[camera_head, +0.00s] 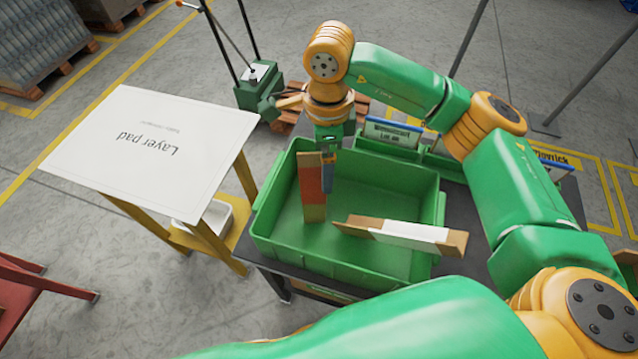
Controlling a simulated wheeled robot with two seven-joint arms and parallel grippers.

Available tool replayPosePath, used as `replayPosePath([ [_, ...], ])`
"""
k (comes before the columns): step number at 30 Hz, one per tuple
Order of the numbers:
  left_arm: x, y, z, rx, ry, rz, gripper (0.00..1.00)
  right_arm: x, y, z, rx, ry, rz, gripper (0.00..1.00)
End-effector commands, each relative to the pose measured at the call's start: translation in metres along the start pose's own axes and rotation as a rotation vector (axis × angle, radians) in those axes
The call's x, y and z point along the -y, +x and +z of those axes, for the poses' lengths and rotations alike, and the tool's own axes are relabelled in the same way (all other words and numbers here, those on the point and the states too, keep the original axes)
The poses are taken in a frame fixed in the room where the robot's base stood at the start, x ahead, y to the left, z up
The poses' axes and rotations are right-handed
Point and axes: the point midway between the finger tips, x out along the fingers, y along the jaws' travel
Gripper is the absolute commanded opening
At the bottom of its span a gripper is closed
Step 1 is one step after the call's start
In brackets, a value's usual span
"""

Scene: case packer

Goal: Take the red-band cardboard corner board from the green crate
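The green crate (275,226) stands on a dark table. The red-band cardboard corner board (312,186) is inside it toward the left, its long side running up the picture, brown at both ends with a red band in the middle. A second corner board with a white band (405,231) lies across the crate's right side. My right gripper (328,172) reaches down into the crate at the red-band board's right edge. One finger shows there; the other is hidden, so I cannot tell whether it grips the board. My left gripper is not in view.
A white layer pad (155,142) lies on a wooden stand to the left. Smaller green bins with label cards (392,133) sit behind the crate. A green machine with a lever (258,88) stands behind left. My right arm covers the right side.

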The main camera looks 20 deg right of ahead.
Motion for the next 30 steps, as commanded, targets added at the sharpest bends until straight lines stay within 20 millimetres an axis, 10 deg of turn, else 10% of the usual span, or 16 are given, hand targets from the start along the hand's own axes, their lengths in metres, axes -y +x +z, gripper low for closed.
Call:
replayPosePath([
  [9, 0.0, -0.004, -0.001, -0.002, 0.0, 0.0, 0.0, 0.0, 0.015, 0.0, 0.001, 0.0, -0.001, 0.97],
  [18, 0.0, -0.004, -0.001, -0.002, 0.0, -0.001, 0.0, 0.0, 0.015, 0.0, 0.001, 0.0, -0.001, 0.19],
  [30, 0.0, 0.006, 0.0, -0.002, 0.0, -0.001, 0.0, 0.001, -0.007, 0.001, 0.004, -0.001, -0.007, 0.18],
])
